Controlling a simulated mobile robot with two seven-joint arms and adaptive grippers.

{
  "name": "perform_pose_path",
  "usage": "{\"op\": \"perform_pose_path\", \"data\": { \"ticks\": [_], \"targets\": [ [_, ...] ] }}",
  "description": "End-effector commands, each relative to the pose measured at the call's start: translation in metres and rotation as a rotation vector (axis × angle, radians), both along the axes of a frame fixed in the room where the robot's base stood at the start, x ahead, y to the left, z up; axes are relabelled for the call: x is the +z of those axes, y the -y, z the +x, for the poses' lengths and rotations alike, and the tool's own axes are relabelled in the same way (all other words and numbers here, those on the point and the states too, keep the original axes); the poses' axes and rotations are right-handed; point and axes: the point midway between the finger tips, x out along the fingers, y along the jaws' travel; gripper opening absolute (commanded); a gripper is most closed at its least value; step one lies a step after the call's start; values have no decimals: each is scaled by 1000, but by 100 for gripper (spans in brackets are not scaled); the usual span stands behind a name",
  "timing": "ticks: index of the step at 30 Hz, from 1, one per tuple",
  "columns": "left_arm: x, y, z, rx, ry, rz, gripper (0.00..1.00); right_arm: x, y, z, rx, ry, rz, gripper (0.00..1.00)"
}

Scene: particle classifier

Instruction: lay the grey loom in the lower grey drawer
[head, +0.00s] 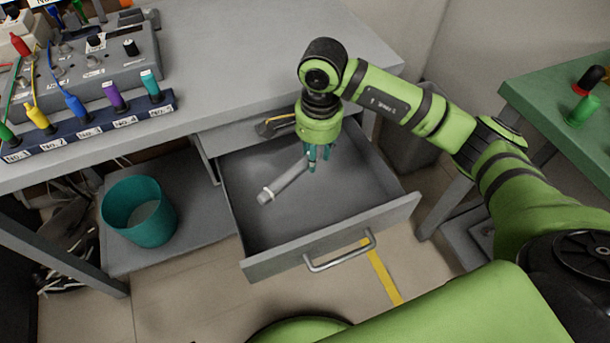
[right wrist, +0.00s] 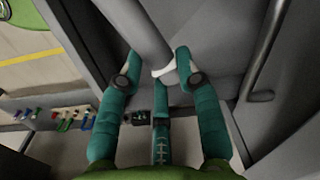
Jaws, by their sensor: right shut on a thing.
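The grey loom (head: 289,181) is a grey rod-like bundle with a white band near its lower left end in the head view. It is held slanted inside the outline of the open lower grey drawer (head: 350,190). My right gripper (head: 318,163), with teal fingers, is shut on the loom and points down over the drawer. In the right wrist view the loom (right wrist: 142,30) runs between the fingertips, with a white band beside them. I cannot tell whether the loom touches the drawer floor. My left gripper is not in view.
An upper drawer (head: 243,134) above it is slightly open with small items inside. A teal bin (head: 140,212) stands left of the drawer. The grey table (head: 250,60) holds a rack of coloured plugs (head: 90,125). A green table (head: 555,95) stands at the right.

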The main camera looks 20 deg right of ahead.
Motion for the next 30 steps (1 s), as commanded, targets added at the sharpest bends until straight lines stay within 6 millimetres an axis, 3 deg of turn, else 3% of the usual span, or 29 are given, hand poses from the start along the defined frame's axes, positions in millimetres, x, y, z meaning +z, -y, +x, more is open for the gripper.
{"op": "perform_pose_path", "data": {
  "ticks": [1, 3, 8, 15, 30],
  "targets": [
    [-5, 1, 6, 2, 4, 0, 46, -27, 0, 0, -107, -13, 4, 0],
    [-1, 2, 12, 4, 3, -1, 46, -44, 4, 2, -241, -20, 1, 0],
    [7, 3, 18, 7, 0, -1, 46, -68, 8, 3, -402, -30, -6, 0],
    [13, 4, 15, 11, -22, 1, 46, -112, 9, 2, -420, -33, -7, 0],
    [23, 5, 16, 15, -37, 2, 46, -163, 9, 3, -414, -29, -7, 0]
  ]
}}
